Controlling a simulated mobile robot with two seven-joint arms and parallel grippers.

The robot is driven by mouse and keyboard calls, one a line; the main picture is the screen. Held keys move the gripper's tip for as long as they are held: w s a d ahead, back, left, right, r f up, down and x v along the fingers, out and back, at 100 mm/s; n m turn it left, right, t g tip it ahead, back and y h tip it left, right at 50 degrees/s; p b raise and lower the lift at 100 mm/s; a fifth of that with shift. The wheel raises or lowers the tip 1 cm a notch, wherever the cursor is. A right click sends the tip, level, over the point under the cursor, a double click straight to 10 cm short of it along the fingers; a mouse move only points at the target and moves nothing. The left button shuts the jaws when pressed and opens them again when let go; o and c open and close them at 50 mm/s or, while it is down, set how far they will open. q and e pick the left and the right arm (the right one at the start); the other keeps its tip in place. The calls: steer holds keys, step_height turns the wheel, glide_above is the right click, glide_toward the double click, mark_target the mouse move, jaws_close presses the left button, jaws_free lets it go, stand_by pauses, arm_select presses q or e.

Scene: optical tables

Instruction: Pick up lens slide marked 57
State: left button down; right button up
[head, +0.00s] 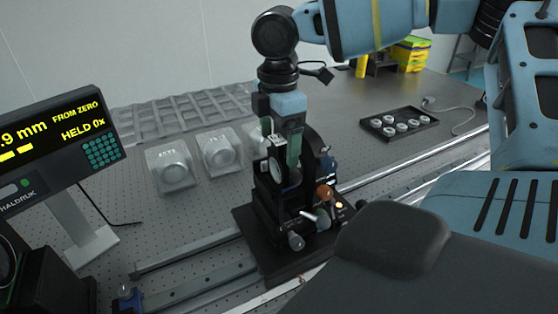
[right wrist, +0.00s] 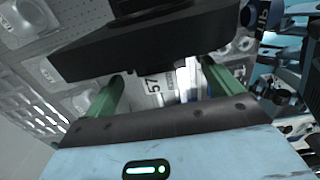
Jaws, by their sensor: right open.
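The lens slide marked 57 (right wrist: 154,88) shows in the right wrist view as a pale plate with a dark number. It lies between the two green fingers of my right gripper (right wrist: 160,76), which is open, with room at both sides. In the head view my right gripper (head: 282,146) points down at the top of a black optical mount (head: 268,217) with a round glass face (head: 276,170). The fingers hide part of the mount there, and I cannot read the number. I cannot tell whether a finger touches the slide. My left gripper is not in view.
The mount stands on rails (head: 190,290) across a perforated table. Clear lens cases (head: 170,168) stand behind it at the left. A display (head: 60,135) is at the far left. A black tray (head: 400,123) with several round parts lies at the back right. A black bar (right wrist: 150,45) crosses the wrist view.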

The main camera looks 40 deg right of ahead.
steer(key=shift+f, duration=1.6)
steer(key=c, duration=1.5)
steer(key=shift+r, duration=0.15)
step_height(320, 180, up, 28)
